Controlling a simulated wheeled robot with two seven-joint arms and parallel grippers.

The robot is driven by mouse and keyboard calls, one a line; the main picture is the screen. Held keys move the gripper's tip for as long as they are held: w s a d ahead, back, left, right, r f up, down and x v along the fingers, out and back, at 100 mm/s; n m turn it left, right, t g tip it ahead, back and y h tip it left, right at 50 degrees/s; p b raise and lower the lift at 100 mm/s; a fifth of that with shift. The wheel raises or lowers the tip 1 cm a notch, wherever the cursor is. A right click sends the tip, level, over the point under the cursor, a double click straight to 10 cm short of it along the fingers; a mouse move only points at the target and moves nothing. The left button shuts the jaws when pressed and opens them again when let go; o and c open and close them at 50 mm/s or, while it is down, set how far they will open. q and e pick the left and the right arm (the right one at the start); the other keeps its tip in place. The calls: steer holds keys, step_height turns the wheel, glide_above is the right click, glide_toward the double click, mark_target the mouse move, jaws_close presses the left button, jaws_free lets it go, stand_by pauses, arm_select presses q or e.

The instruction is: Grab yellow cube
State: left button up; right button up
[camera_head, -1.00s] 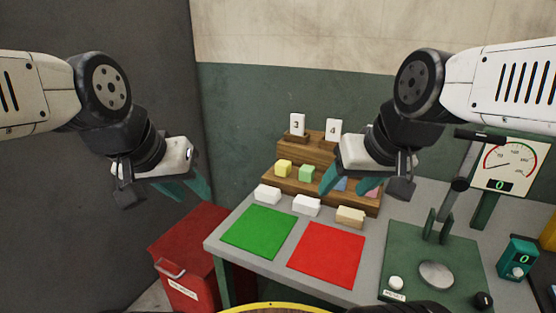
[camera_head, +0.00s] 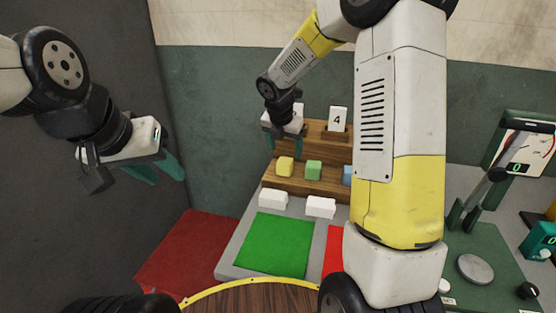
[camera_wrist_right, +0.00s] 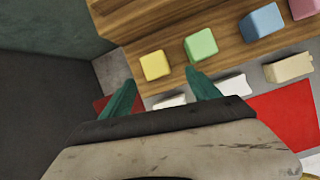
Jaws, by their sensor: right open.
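The yellow cube (camera_head: 285,167) sits at the left end of the lower step of the wooden rack (camera_head: 322,187). In the right wrist view the yellow cube (camera_wrist_right: 155,65) lies beyond and roughly between the two teal fingers. My right gripper (camera_head: 284,146) points down over the left end of the rack, above the cube. It is open and empty, and its fingers also show in the right wrist view (camera_wrist_right: 160,95). My left gripper (camera_head: 161,172) hangs at the left, away from the rack, with its teal fingers apart and nothing between them.
A green cube (camera_head: 313,170) and a blue cube (camera_head: 347,175) stand to the right on the same step. White blocks (camera_head: 273,198) lie in front, before the green mat (camera_head: 274,245). A number 4 card (camera_head: 338,119) stands above. A press (camera_head: 475,268) is at the right.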

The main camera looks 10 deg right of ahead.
mark_target(284, 161)
steer(key=shift+n, duration=0.8)
steer(key=x, duration=0.5)
steer(key=a+x, duration=0.1)
steer(key=x, duration=0.2)
steer(key=shift+w+d+f, duration=0.1)
steer(key=shift+w+f, duration=0.15)
steer(key=shift+w, duration=0.1)
steer(key=shift+w+d+f, duration=0.15)
steer(key=shift+w+f, duration=0.05)
steer(key=shift+f, duration=0.25)
steer(key=c, duration=1.4)
steer(key=shift+r, duration=0.15)
